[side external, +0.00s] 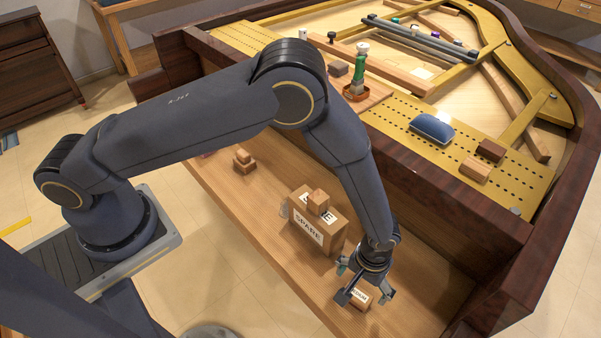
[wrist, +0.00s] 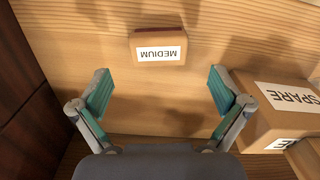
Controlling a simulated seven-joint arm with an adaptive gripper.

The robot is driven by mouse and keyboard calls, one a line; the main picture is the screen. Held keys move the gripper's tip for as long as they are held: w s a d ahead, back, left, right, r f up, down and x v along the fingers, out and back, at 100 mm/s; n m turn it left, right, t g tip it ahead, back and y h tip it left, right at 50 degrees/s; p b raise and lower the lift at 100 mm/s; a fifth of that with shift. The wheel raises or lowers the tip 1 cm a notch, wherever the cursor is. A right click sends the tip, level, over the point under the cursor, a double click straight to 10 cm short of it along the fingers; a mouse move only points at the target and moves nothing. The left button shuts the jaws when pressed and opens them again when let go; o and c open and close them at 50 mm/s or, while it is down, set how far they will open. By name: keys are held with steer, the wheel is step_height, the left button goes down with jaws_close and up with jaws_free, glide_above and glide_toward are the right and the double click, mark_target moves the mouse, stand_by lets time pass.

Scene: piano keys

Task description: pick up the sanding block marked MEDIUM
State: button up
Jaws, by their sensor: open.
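The sanding block marked MEDIUM (wrist: 158,46) lies on the wooden keybed with its white label facing the wrist camera, upside down there. In the side view the block (side external: 360,299) shows just below my gripper, partly covered by it. My gripper (wrist: 161,92) is open and empty, its teal-padded fingers spread wide. In the wrist view the block sits beyond the fingertips, between their lines and a little left of centre. In the side view my gripper (side external: 364,292) is low over the keybed, close above the block; I cannot tell the exact gap.
A box marked SPARE (side external: 318,226) stands close beside my gripper, with a small wooden block (side external: 318,200) on top; the box also shows right in the wrist view (wrist: 266,116). A dark wooden wall (wrist: 22,85) rises at left. Bare keybed (side external: 408,302) lies to the right.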

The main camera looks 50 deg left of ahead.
mark_target(358, 294)
steer(key=f, duration=0.5)
steer(key=shift+s+d, duration=0.1)
steer(key=shift+s, duration=0.15)
steer(key=c, duration=1.2)
steer(key=shift+r, duration=0.1)
steer(key=shift+c, duration=0.2)
